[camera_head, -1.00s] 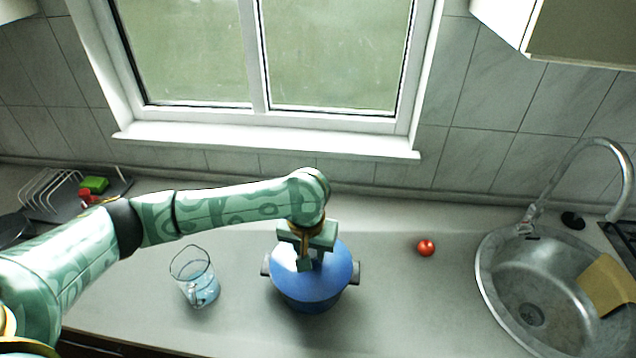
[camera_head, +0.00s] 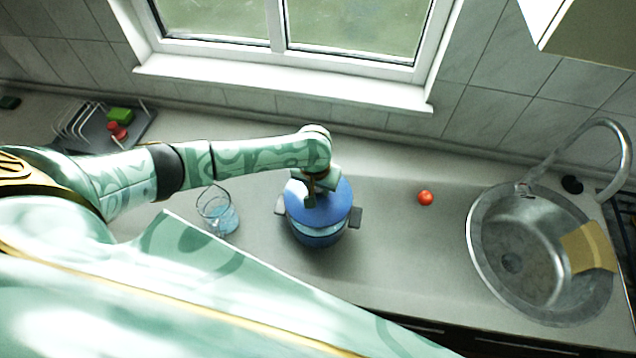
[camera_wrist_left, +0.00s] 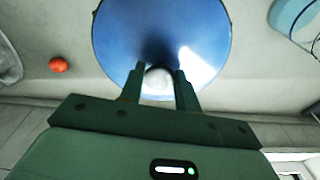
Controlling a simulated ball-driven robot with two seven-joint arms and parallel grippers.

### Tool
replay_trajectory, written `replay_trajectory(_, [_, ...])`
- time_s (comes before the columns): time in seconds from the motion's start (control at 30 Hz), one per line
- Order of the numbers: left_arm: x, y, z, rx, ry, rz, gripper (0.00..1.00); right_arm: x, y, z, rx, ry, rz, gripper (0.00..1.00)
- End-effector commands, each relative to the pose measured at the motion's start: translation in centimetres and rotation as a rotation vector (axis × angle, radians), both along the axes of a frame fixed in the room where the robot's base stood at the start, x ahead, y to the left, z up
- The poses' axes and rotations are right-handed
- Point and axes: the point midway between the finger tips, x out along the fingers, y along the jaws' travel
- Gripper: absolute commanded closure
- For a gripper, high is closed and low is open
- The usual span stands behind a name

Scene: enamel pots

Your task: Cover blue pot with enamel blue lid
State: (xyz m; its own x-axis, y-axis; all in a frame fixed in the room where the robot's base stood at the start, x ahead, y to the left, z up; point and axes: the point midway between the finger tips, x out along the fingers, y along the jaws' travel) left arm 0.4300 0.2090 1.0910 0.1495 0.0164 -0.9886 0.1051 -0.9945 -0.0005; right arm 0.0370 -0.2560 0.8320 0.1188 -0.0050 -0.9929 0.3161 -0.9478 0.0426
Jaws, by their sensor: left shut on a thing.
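The blue lid (camera_head: 336,207) is a round disc over the blue pot (camera_head: 319,239) in the head view. A pale band shows between the lid's front edge and the pot's body, so the lid looks slightly above the pot; I cannot tell whether they touch. The pot stands on the counter, with dark handles at both sides. My left gripper (camera_head: 310,197) is above the lid. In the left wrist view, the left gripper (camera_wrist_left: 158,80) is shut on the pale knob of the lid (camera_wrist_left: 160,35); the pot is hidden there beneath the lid. My right gripper is not in view.
A glass jug (camera_head: 218,212) with bluish contents stands left of the pot. A tomato (camera_head: 425,198) lies to the right, before the sink (camera_head: 480,240). A dish rack (camera_head: 80,125) is at the back left. The counter between pot and tomato is clear.

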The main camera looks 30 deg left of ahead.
Motion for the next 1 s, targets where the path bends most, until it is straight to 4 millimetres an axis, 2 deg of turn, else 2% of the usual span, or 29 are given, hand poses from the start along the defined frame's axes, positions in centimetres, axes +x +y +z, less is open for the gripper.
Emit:
replay_trajectory(0.1, [-0.1,0.0,0.4,0.000,0.000,0.002,0.89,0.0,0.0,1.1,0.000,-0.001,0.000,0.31])
replay_trajectory(0.6, [-0.1,-0.1,-4.3,0.000,0.000,0.001,0.89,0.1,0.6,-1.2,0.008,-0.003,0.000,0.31])
replay_trajectory(1.0, [0.0,-0.1,-5.7,0.000,-0.001,0.000,0.89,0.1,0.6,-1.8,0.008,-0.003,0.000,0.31])
